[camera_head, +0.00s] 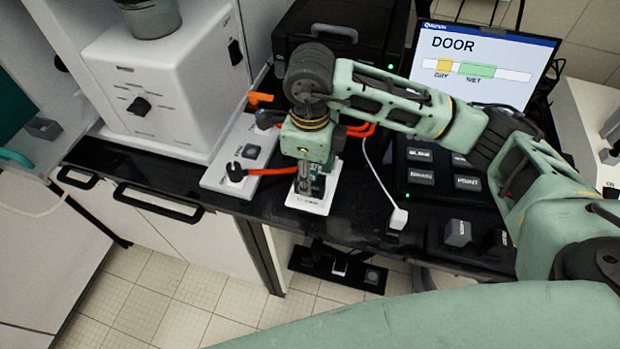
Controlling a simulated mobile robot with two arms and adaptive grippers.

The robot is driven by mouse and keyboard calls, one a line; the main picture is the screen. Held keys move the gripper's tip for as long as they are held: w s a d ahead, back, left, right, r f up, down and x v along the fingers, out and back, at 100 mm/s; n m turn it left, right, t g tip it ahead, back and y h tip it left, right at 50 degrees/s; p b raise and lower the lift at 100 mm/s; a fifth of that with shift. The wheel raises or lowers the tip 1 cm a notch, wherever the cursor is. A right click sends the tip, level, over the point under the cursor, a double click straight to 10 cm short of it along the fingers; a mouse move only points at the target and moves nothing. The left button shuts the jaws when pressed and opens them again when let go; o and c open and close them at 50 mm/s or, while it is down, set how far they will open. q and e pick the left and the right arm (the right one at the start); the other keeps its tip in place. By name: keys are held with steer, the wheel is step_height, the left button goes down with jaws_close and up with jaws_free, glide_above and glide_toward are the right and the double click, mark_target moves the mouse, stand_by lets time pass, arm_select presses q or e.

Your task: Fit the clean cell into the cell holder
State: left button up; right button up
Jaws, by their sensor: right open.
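My right gripper (304,186) points down over a small white labelled plate (312,205) on the black bench. It is open, with its fingertips close above the plate. A dark piece shows beside the fingers; whether it stands on the plate or is part of the gripper I cannot tell. Which thing is the clean cell and which the cell holder is not clear. A grey block (457,232) sits on the bench at the right, and another small grey block (251,151) sits on a white base plate (225,172). My left gripper is not in view.
A screen (484,62) reading DOOR and a black key panel (420,178) are at the right. Drawer handles (158,203) face front.

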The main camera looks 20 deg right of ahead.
steer(key=shift+f, duration=1.25)
jaws_close()
